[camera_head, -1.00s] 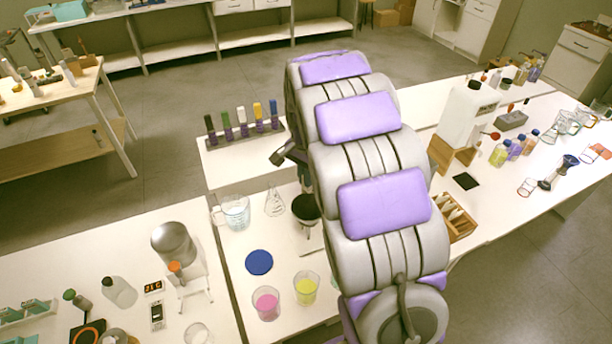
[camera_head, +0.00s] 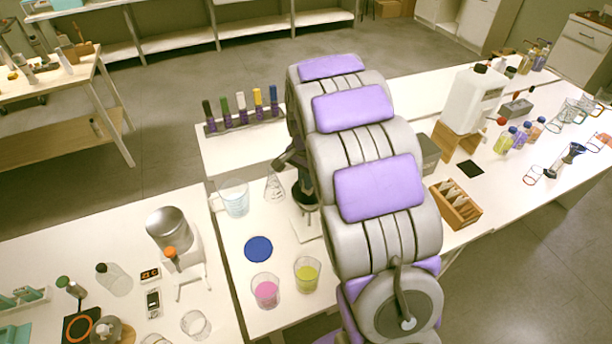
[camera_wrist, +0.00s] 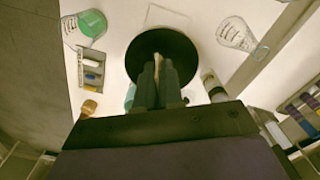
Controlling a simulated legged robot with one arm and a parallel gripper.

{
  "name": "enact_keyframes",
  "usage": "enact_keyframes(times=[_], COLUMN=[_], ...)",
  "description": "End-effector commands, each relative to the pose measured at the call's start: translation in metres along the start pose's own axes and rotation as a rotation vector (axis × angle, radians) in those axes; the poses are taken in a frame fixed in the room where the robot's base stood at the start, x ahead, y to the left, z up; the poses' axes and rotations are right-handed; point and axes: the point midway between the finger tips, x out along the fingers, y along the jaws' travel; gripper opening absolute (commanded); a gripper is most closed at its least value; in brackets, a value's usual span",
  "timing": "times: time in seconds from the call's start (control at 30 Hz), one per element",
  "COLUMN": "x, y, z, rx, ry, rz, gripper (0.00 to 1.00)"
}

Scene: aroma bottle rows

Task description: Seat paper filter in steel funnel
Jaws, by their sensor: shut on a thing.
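The steel funnel (camera_head: 305,199) shows as a dark round bowl on a stand, partly hidden by my arm in the head view. In the wrist view the funnel (camera_wrist: 181,44) is a dark disc just beyond my fingers. My gripper (camera_wrist: 160,68) is shut on a thin cream piece, which looks like the paper filter (camera_wrist: 158,62). The fingers and filter overlap the funnel's mouth in the wrist view. I cannot tell whether the filter touches the funnel or is above it. My arm hides most of the gripper in the head view.
A conical flask (camera_head: 275,187) and a beaker (camera_head: 234,198) stand left of the funnel. Pink (camera_head: 265,290) and yellow (camera_head: 307,274) beakers and a blue disc (camera_head: 258,249) are nearer. A marker rack (camera_head: 243,122) is behind. A wooden box (camera_head: 456,204) stands right of my arm.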

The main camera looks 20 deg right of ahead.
Motion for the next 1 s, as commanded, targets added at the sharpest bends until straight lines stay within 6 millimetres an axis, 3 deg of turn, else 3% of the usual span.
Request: enact_keyframes(times=[0.5,0.93,1.0], x=[0.046,0.054,0.054], y=[0.0,-0.001,-0.001], z=[0.0,0.0,0.0], rx=[-0.001,-0.001,-0.001], ry=[-0.002,0.001,0.001], rz=[0.001,-0.001,-0.001], gripper=[0.0,0.0,0.12])
